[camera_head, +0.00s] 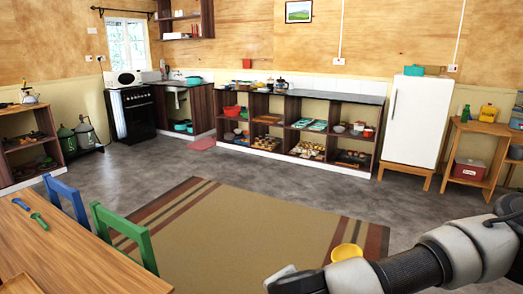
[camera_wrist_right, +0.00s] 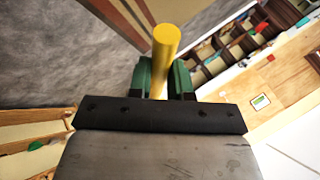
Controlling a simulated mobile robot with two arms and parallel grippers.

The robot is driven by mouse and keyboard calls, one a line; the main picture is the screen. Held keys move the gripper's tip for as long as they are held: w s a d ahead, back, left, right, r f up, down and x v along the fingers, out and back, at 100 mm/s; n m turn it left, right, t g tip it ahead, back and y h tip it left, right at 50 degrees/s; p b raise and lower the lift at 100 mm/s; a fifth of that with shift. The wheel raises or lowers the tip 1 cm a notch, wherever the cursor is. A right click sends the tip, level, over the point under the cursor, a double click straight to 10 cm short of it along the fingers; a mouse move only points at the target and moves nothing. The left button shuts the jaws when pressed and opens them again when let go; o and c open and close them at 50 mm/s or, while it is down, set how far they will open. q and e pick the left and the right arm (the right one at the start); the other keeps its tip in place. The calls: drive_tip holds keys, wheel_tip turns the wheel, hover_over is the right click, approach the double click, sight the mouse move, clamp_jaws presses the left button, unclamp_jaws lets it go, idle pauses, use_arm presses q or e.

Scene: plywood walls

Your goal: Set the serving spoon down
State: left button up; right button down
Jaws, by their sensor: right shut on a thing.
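The serving spoon (camera_wrist_right: 166,45) shows in the right wrist view as a thick yellow handle between the two green finger pads. My right gripper (camera_wrist_right: 161,80) is shut on this handle. In the head view my right arm comes in from the lower right. A yellow rounded piece (camera_head: 346,252) shows just above the arm, over the rug; it looks like the spoon's bowl, partly hidden by my arm. The fingertips are not clear in the head view.
A wooden table (camera_head: 75,255) with a blue-handled item and a green one stands at the left, with blue (camera_head: 68,200) and green (camera_head: 125,235) chairs beside it. A striped rug (camera_head: 235,240) covers the floor. A long shelf counter (camera_head: 330,97), white fridge (camera_head: 415,115) and wooden stand (camera_head: 483,128) line the back.

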drive_tip(key=d+r+m+h, duration=0.1)
drive_tip(key=d+m+h, duration=0.1)
drive_tip(key=d, duration=1.2)
drive_tip(key=shift+d+r+m, duration=0.25)
drive_tip(key=shift+r+m, duration=0.1)
drive_tip(key=shift+m, duration=0.55)
